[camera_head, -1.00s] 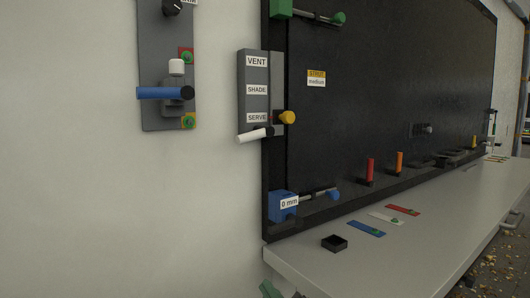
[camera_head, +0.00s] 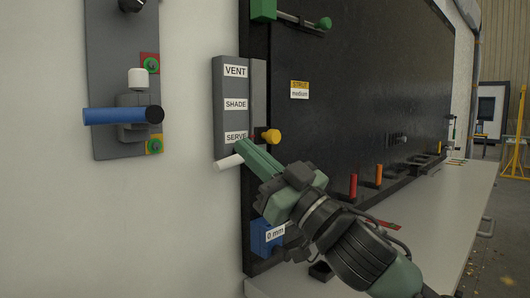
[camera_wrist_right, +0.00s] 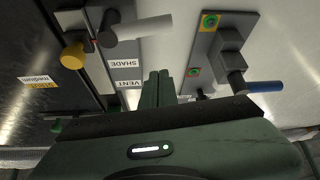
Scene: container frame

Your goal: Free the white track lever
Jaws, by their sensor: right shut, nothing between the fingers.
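The white lever (camera_head: 229,161) sticks out to the left at the bottom of a grey track plate (camera_head: 233,88) labelled VENT, SHADE and SERVE, at the SERVE end. A yellow knob (camera_head: 272,136) sits just right of it. My right gripper (camera_head: 243,147) is shut and empty, its fingertips close to the lever in the head view. In the right wrist view, the shut fingers (camera_wrist_right: 158,88) appear apart from the white lever (camera_wrist_right: 145,27) and yellow knob (camera_wrist_right: 73,56). Contact is not visible. My left gripper is not in view.
A grey panel (camera_head: 103,60) at left carries a blue handle (camera_head: 112,116) and a white knob (camera_head: 137,79). A black board stands right, with a blue block (camera_head: 264,237) marked 0 mm. A bench (camera_head: 445,190) runs below; my right arm covers part of it.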

